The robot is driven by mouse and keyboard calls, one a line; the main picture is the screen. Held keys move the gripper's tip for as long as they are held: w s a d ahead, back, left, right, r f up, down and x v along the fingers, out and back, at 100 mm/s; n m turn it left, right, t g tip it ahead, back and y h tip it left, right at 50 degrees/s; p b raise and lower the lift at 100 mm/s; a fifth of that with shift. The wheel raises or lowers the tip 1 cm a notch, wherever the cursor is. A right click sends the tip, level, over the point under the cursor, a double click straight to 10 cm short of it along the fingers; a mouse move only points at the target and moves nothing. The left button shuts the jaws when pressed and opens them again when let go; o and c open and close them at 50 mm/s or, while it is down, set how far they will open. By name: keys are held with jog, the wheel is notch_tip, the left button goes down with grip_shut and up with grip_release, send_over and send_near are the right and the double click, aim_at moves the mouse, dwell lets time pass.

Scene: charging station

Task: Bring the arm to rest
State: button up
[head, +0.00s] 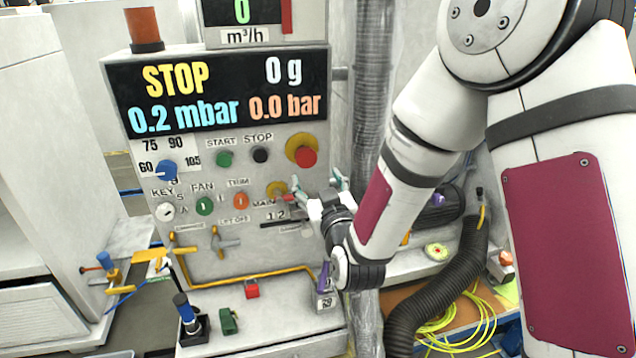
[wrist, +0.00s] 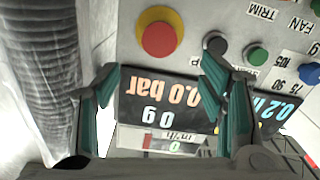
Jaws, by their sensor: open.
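My arm reaches in from the right in the head view, bent at the elbow. My gripper (head: 320,190) is in front of the right part of the control panel, near the main switch area. In the wrist view my gripper (wrist: 165,100) has its two teal-lined fingers spread wide with nothing between them. The panel shows upside down there, with the red emergency button (wrist: 159,39) just above the space between the fingers. The panel's display (head: 220,90) reads STOP, 0 g, 0.2 mbar and 0.0 bar. I cannot tell whether any finger touches the panel.
The panel carries a blue dial (head: 166,170), a green start button (head: 224,159) and a red emergency button (head: 305,157). A grey ribbed duct (head: 371,100) rises behind my gripper. A black hose (head: 437,300) and yellow cable (head: 465,325) lie at the lower right.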

jog(key=s+d+r+m+g+h, duration=0.25)
jog(key=s+d+r+g, duration=0.45)
jog(key=s+d+r, duration=0.4)
jog(key=s+d+m+g, duration=0.1)
jog(key=s+d, duration=0.2)
jog(key=s, duration=0.4)
jog(key=s+d+m+g+h, duration=0.1)
jog(key=s+d+g, duration=0.1)
jog(key=s, duration=0.4)
jog(key=s+d+f+m+g+h, duration=0.1)
jog(key=s+d, duration=0.3)
jog(key=s, duration=0.3)
jog(key=shift+s+d+g, duration=0.35)
jog(key=shift+d+g, duration=0.05)
jog(key=shift+h, duration=0.25)
dwell(1.6)
